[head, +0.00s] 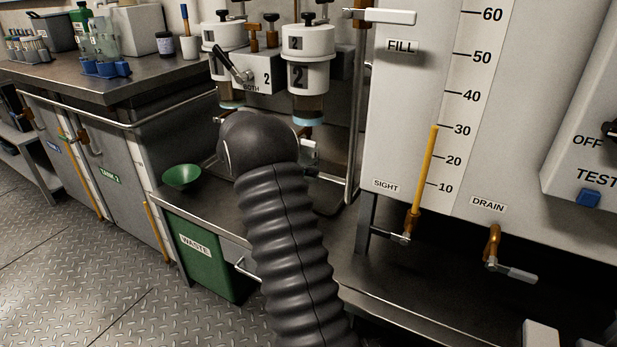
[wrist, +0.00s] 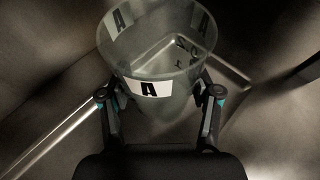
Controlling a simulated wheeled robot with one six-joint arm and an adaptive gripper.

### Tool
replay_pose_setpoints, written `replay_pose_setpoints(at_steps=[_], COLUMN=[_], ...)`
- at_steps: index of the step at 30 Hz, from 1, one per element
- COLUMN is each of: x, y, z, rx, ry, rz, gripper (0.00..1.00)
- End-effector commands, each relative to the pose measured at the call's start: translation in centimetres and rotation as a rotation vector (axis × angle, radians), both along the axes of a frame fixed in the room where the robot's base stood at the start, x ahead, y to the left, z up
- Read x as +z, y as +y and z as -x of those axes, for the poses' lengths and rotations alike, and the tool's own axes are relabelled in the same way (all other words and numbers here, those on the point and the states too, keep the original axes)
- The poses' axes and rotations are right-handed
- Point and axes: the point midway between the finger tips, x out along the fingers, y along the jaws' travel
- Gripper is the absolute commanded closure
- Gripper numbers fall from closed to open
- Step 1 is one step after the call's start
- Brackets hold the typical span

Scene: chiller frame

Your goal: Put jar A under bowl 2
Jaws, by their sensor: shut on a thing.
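Jar A (wrist: 148,88) is a clear, open-topped jar with white "A" labels, and it looks empty. My gripper (wrist: 160,94) is shut on it, one finger on each side, in the wrist view. In the head view my dark arm hides the gripper and the jar. Bowl 2 (head: 308,106) hangs under the white filter head marked "2" (head: 308,72); it is dark amber with a pale blue lower end. I cannot tell how far the jar is from bowl 2.
A second filter bowl (head: 231,98) hangs to the left, with a black selector lever (head: 228,62) between the heads. A green funnel (head: 181,177) sits above the green waste bin (head: 208,255). The sight-gauge tank (head: 480,110) stands to the right, with drain valves below.

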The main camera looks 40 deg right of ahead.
Motion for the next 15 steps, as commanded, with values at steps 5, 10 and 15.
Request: replay_pose_setpoints(at_steps=[5,10,15], x=[-0.8,-3.0,-3.5], y=[-0.4,-0.3,-0.3], z=[0.2,0.1,0.1], rx=[0.001,0.001,0.001], ry=[0.002,0.003,0.001], rz=[-0.001,-0.001,0.001], gripper=[0.72,0.72,0.72])
